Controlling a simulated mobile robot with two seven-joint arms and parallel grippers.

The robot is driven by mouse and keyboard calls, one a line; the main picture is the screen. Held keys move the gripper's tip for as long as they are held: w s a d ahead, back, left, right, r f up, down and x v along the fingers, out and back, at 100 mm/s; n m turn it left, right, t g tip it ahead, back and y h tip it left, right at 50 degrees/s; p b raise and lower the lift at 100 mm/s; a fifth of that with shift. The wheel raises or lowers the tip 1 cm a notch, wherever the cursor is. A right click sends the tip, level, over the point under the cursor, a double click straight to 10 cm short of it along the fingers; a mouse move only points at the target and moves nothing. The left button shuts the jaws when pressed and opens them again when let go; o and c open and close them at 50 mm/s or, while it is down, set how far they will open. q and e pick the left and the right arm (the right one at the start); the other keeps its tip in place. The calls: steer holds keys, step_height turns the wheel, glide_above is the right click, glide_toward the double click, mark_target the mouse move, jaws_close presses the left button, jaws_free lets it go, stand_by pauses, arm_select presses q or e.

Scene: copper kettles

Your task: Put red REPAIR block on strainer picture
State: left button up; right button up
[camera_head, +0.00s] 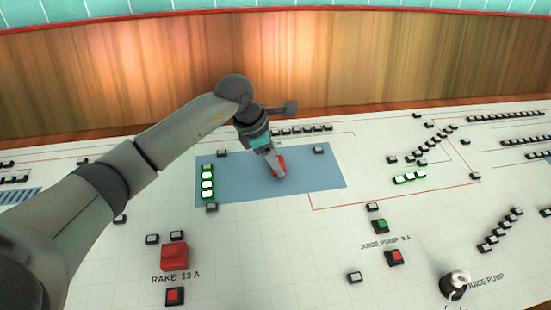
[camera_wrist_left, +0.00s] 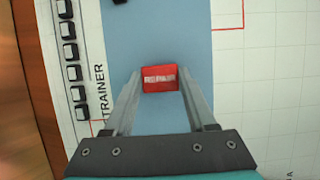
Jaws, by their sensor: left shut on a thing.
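The red block (camera_head: 281,162) is at the tips of my left gripper (camera_head: 277,172) in the head view, over the middle of the blue rectangle that is the strainer picture (camera_head: 321,179). In the left wrist view the block (camera_wrist_left: 160,84) has a white label, too blurred to read, and sits between the two fingertips (camera_wrist_left: 161,78). The gripper is shut on it. The blue area (camera_wrist_left: 150,40) surrounds the block there, with the letters "TRAINER" beside it. I cannot tell whether the block touches the panel. My right gripper is not in view.
A larger red block (camera_head: 173,257) stands by the label "RAKE 13 A". Lit white buttons (camera_head: 208,182) line the blue picture's left edge. A black round thing (camera_head: 452,287) with a white curved top stands at lower right. A wooden wall (camera_head: 400,60) rises behind the panel.

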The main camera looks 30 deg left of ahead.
arm_select(q)
steer(key=shift+f+b, duration=0.3)
steer(key=shift+f, duration=0.1)
stand_by(0.4)
steer(key=o, duration=1.4)
steer(key=shift+a, duration=0.1)
steer(key=shift+p+v, duration=1.3)
steer(key=shift+v, duration=0.4)
steer(key=shift+p+v, duration=1.5)
steer(key=shift+v, duration=0.8)
